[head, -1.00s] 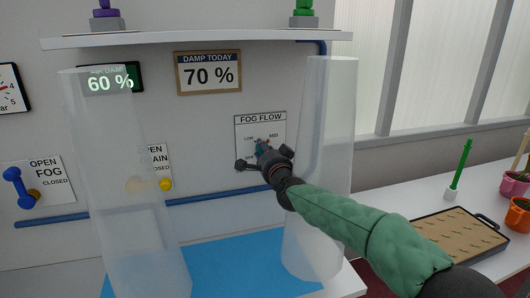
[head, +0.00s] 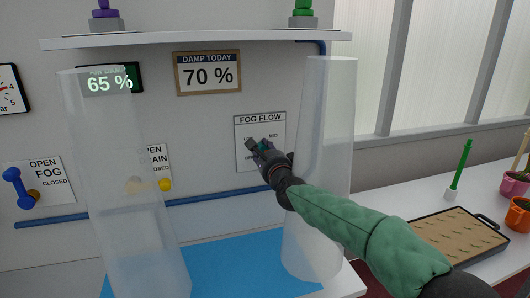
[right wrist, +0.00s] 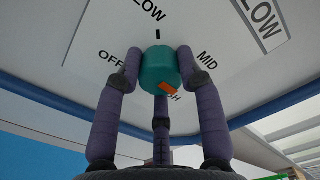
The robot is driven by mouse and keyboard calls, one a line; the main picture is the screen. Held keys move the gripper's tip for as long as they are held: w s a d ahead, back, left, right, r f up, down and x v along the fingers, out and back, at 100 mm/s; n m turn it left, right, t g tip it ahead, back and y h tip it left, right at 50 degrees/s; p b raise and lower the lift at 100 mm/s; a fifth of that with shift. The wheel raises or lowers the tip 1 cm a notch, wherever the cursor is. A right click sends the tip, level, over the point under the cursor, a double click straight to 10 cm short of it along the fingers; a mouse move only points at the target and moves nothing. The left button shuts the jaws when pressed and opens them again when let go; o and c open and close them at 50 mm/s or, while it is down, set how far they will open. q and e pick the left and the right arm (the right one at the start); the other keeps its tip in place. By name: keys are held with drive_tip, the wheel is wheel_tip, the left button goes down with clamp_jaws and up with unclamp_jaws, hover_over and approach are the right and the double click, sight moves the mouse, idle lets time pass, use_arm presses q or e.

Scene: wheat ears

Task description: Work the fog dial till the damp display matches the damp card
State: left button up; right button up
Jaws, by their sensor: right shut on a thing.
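The damp display (head: 110,82) reads 65 % in white on dark green, seen partly through a clear tube. The framed damp card (head: 208,76) reads "DAMP TODAY 70 %". The fog dial (right wrist: 158,68) is a teal knob with an orange pointer, on the FOG FLOW plate (head: 246,124). In the right wrist view the pointer is at the dial's lower right, by the partly hidden label ending in H, below MID. My right gripper (head: 261,146) is shut on the dial, with fingers on both its sides and one below. My left gripper is out of view.
Two tall clear tubes (head: 325,150) stand under a white shelf (head: 200,40), the right one close by my right arm. A blue fog lever (head: 15,182) and a yellow drain knob (head: 166,185) are at left. A tray (head: 455,237) lies on the right bench.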

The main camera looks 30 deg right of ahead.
drive_tip(key=shift+w+a+f, duration=0.1)
drive_tip(key=shift+a+f, duration=0.15)
drive_tip(key=shift+a, duration=0.05)
drive_tip(key=o, duration=1.1)
drive_tip(key=shift+c, duration=0.2)
drive_tip(key=shift+o, duration=0.4)
drive_tip(key=shift+w+a+r, duration=0.1)
drive_tip(key=shift+a+r, duration=0.05)
drive_tip(key=shift+d+r, duration=0.1)
drive_tip(key=shift+d, duration=0.1)
drive_tip(key=v, duration=1.2)
